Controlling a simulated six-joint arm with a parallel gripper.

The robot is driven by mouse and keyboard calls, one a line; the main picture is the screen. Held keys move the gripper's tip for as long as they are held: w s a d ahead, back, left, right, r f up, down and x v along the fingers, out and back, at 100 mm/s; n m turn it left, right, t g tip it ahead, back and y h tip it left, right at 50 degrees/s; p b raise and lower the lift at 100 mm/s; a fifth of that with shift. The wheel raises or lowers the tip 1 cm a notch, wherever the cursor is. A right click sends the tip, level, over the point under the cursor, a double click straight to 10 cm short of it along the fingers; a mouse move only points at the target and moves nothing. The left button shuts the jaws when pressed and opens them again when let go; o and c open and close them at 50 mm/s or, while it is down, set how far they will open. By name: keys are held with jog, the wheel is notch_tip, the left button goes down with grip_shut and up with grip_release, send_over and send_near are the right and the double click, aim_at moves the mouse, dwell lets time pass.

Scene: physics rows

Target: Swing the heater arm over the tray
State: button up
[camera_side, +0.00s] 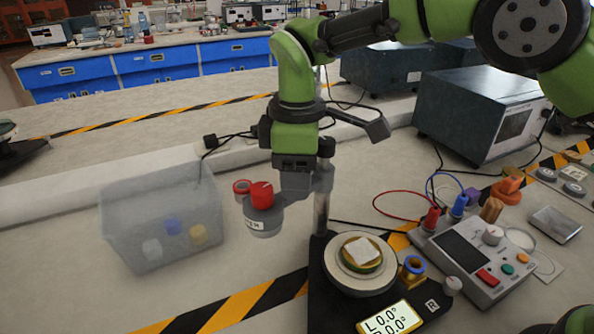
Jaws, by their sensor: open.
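The heater arm (299,197) is a grey bar reaching left from an upright post (321,212). Its grey round head (263,222), topped by a red knob, hangs left of the base, clear of the tray. The round tray (338,280) sits on a black base, with a gold ring and a pale square piece on it. My gripper (296,176) points down at the heater arm, between the red knob and the post. It is open; its fingertips are hard to make out, and I cannot tell whether they touch the arm.
A clear bin (125,240) with several coloured pieces stands left. A control box (477,262) with red and blue leads is right. A large grey instrument (455,110) stands behind. Bench front-left is free.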

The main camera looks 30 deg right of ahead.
grip_shut()
jog(key=shift+s, duration=0.1)
jog(key=s+d+n, duration=0.3)
jog(key=d+n, duration=0.2)
jog(key=n, duration=1)
jog(key=shift+s+d, duration=0.2)
jog(key=shift+s, duration=0.2)
jog(key=shift+d+r, duration=0.1)
dwell(0.3)
grip_release()
